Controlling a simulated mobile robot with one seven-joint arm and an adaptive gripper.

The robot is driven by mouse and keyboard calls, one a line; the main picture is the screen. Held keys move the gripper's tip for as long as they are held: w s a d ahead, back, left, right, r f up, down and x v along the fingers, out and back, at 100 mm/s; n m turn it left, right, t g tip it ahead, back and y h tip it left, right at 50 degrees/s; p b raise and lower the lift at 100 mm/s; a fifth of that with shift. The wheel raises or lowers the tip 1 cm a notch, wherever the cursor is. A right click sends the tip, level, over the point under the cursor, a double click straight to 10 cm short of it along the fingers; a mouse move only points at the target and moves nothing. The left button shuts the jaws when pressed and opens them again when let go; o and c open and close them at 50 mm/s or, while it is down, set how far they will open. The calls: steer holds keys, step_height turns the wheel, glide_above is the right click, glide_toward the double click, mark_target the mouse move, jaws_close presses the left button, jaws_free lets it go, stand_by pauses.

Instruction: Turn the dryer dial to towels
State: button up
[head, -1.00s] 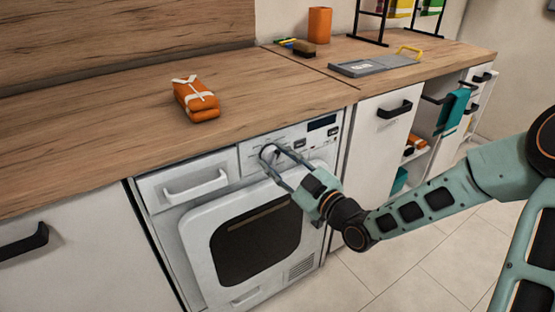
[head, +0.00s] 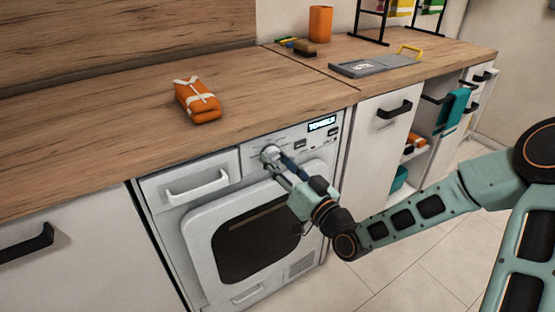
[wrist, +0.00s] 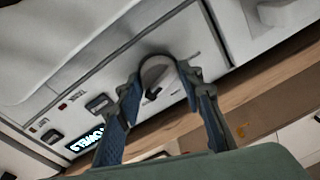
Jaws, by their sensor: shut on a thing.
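The white dryer (head: 190,250) stands under the counter, with its control panel along the top. Its round dial (head: 270,152) is left of the display (head: 322,124), which is lit and appears to read TOWELS. My gripper (head: 275,158) is shut on the dial, one finger on each side. In the wrist view the dial (wrist: 157,70) sits between the two fingertips (wrist: 158,80), and the lit display (wrist: 84,143) shows upside down at lower left. The dial's pointer and the printed marks are too small to read.
The wooden counter (head: 100,130) overhangs just above the panel. An orange tied bundle (head: 197,100) lies on it. The dryer's drawer handle (head: 196,185) is left of the dial. A grey tray (head: 375,66) and an orange cup (head: 320,23) stand farther back.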

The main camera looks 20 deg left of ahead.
steer(key=shift+m, duration=0.7)
steer(key=o, duration=1.2)
steer(key=shift+c, duration=0.2)
steer(key=v, duration=1.2)
